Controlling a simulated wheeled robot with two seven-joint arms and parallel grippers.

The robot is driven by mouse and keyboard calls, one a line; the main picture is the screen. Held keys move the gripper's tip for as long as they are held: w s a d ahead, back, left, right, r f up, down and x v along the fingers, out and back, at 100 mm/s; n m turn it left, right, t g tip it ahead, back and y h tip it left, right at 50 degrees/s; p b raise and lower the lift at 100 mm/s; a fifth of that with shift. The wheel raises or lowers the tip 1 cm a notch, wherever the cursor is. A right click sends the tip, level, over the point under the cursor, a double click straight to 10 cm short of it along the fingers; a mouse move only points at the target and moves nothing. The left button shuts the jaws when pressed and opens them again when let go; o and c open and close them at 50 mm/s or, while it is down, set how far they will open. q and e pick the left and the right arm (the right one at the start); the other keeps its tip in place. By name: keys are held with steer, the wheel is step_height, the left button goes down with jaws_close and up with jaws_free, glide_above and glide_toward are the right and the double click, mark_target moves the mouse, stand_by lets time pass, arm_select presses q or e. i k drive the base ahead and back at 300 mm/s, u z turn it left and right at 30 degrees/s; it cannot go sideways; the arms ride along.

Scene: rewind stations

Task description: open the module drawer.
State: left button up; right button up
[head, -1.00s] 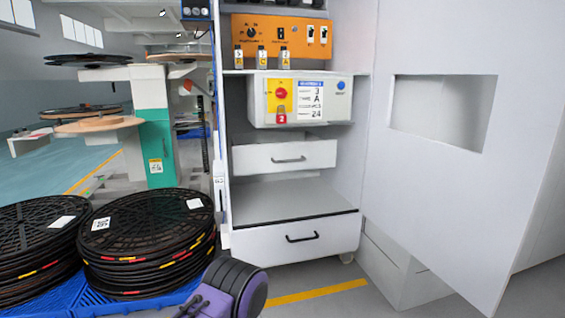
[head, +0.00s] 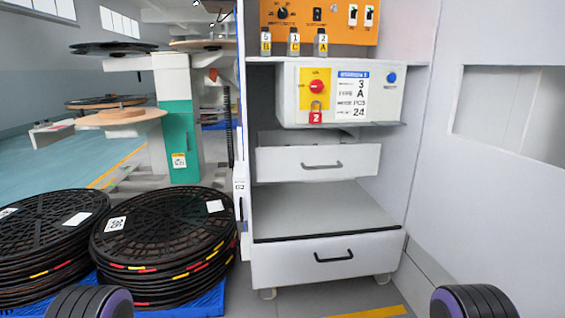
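An open white cabinet holds two white drawers with dark bar handles. The upper drawer (head: 350,163) sits below the control box, and its handle (head: 322,165) faces me. A narrow gap shows above its front, but I cannot tell how far out it stands. The lower drawer (head: 290,263) is at the cabinet's foot, under a bare grey shelf, with its own handle (head: 334,256). I see no label telling which one is the module drawer. Only dark ribbed, purple-edged parts of my arms show at the bottom left and bottom right. Neither gripper is in view, and nothing touches the drawers.
A control box (head: 387,105) with a red switch and padlock sits above the upper drawer. An orange panel (head: 345,20) is above it. The cabinet door (head: 480,210) stands open at right. Stacks of black reels (head: 165,230) on blue pallets stand close at left.

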mark_target(301, 160)
steer(key=z, duration=0.2)
steer(key=i, duration=0.95)
steer(key=z, duration=0.7)
